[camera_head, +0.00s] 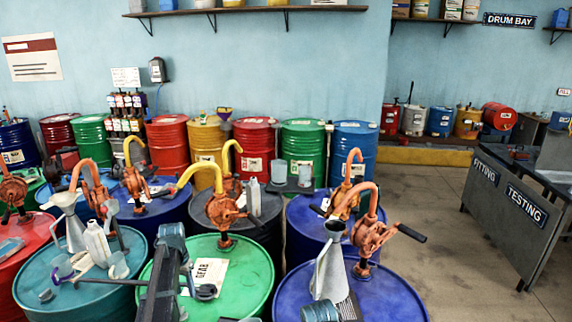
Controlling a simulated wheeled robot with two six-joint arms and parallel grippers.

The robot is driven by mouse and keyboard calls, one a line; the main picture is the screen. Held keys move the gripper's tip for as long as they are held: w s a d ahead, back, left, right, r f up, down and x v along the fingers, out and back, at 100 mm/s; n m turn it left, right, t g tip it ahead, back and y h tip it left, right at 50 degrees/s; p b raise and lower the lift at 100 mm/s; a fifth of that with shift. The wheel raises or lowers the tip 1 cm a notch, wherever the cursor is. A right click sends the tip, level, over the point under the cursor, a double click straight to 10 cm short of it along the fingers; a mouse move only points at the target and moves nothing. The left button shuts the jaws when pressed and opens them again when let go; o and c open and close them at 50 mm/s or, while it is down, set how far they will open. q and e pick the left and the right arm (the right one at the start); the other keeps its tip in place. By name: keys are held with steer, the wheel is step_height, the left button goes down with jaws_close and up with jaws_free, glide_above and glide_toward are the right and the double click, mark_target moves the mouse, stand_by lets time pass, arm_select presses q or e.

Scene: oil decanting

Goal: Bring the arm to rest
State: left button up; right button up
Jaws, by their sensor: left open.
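My left gripper (172,252) is dark grey and blocky. It stands over the near-left side of the green drum (248,288) labelled GEAR, in front of the drum's lid. It is open, and I see nothing held in it; its lower part runs out of the bottom edge. My right gripper is not in view.
A teal drum (37,292) at left carries another funnel (70,222) and a pale jug (97,243). Pumps with raised spouts crowd the drums around the gripper. A row of drums lines the wall. Open floor (455,255) lies right, before the FITTING/TESTING bench (500,235).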

arm_select(q)
steer(key=s+d+n, duration=0.1)
steer(key=s+d, duration=2)
steer(key=d, duration=0.1)
steer(key=s+d+f+m+y+b, duration=0.1)
steer(key=s+d+f+m+b, duration=0.2)
steer(key=d+f+b, duration=0.3)
steer(key=s+d, duration=0.1)
steer(key=d, duration=0.2)
steer(key=shift+d+f, duration=0.15)
steer(key=shift+d, duration=0.2)
steer(key=shift+s, duration=0.1)
